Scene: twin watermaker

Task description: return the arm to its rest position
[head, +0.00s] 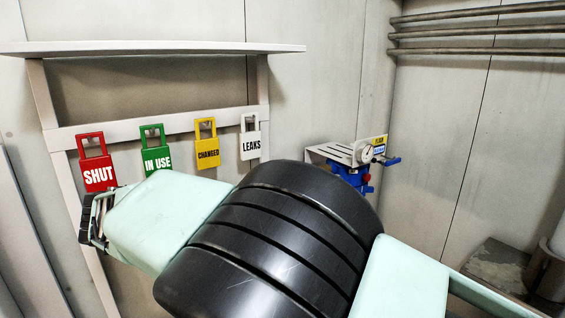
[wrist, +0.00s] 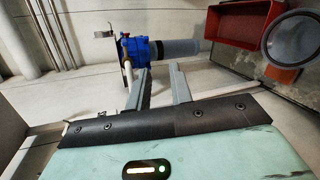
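My arm reaches across the lower half of the head view, with its pale green and black links in front of the scene. My gripper (head: 92,219) is at the left end of the arm, in front of the white rack and below the red SHUT tag (head: 98,165). Its dark fingers are partly hidden by the wrist there. In the wrist view my gripper (wrist: 160,70) shows two grey fingers standing apart with nothing between them. Behind the fingers is a blue filter unit (wrist: 142,52), also seen right of the arm in the head view (head: 350,172).
The white rack (head: 150,48) carries green (head: 156,158), yellow (head: 207,152) and white (head: 250,145) tags. Pipes (head: 480,33) run along the right wall. The wrist view shows a red bin (wrist: 238,22) and a round grey container (wrist: 295,38).

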